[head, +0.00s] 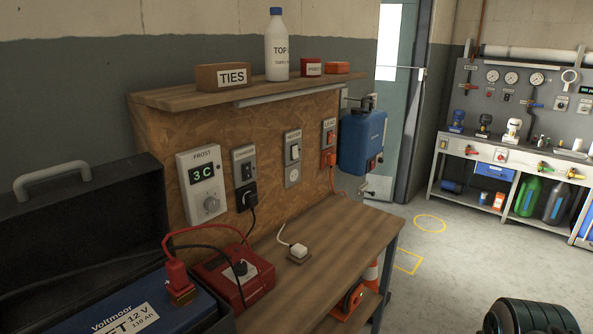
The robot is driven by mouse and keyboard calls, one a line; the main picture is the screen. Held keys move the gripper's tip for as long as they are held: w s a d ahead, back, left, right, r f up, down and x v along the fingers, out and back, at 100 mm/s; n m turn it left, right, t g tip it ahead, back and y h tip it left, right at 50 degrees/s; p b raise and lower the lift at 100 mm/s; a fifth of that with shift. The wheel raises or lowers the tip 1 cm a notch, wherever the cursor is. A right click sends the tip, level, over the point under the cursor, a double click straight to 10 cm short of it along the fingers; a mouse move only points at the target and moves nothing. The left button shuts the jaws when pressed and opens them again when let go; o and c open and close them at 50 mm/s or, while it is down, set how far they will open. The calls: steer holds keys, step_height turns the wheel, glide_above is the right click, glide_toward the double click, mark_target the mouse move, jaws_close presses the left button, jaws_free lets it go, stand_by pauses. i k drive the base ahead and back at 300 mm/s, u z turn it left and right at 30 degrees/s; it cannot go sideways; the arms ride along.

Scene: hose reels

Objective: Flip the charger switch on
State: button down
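A grey switch plate (245,169) is fixed to the wooden backboard, right of the thermostat; its small label looks like "CHARGER". It has a dark rocker, whose position is too small to tell. A black plug (247,195) sits in the socket below it, and its black cord runs down toward the bench. A red box (235,280) with a dark knob, probably the charger, stands on the bench. A red lead runs to a red clamp (177,280) on the blue 12 V battery (152,318). My gripper is not in view.
A white FROST thermostat (203,186) reads 3 C. A heater switch plate (292,158) and a LEAD plate (329,145) are to the right. A white plug (298,251) lies on the bench (345,235). An open black case (80,225) stands at left.

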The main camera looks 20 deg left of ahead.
mark_target(247, 172)
steer(key=u, duration=0.2)
steer(key=i, duration=0.65)
steer(key=u, duration=0.8)
steer(key=i, duration=0.4)
steer(key=u, duration=0.45)
